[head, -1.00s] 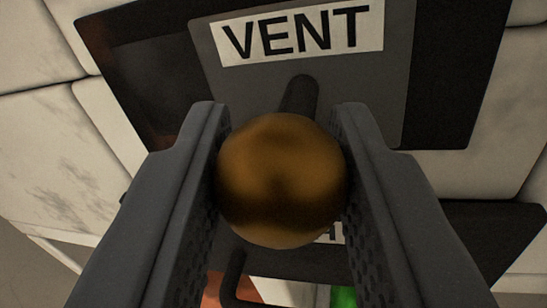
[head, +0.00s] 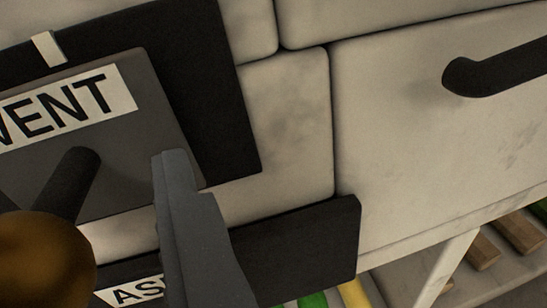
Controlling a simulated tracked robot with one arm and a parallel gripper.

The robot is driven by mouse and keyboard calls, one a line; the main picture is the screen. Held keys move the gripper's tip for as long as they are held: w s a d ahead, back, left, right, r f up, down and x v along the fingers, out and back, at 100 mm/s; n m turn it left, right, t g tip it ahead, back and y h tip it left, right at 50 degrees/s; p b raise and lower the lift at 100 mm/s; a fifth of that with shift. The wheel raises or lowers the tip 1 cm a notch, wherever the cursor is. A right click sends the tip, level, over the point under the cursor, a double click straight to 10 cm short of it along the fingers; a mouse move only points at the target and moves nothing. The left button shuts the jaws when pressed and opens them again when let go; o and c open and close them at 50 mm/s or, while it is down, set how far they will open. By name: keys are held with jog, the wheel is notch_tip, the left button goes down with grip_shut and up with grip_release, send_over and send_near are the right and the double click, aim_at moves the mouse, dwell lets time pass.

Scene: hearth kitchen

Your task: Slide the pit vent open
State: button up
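The vent's grey plate (head: 125,170), with its white VENT label (head: 75,102), is at the left, cut off by the picture's edge. It lies over a black backing panel (head: 210,90), which shows above it and to its right. A dark stem (head: 72,180) sticks out from the plate to a round brass knob (head: 40,258) at the lower left. Only one finger of my gripper (head: 190,215) shows, right of the knob with a clear gap between them. The other finger is out of view. I cannot tell how far the plate has slid.
Below the vent is a black panel (head: 300,245) with a partly hidden label beginning "AS". A pale drawer front (head: 420,150) with a black handle (head: 510,65) fills the right. Wooden slats (head: 515,230) and green and yellow items (head: 355,292) show underneath.

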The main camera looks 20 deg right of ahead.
jog(key=shift+s+a, duration=0.1)
jog(key=shift+s, duration=0.45)
jog(key=s+p, duration=0.3)
jog(key=s, duration=0.9)
jog(key=shift+s+d, duration=0.2)
jog(key=shift+s, duration=0.15)
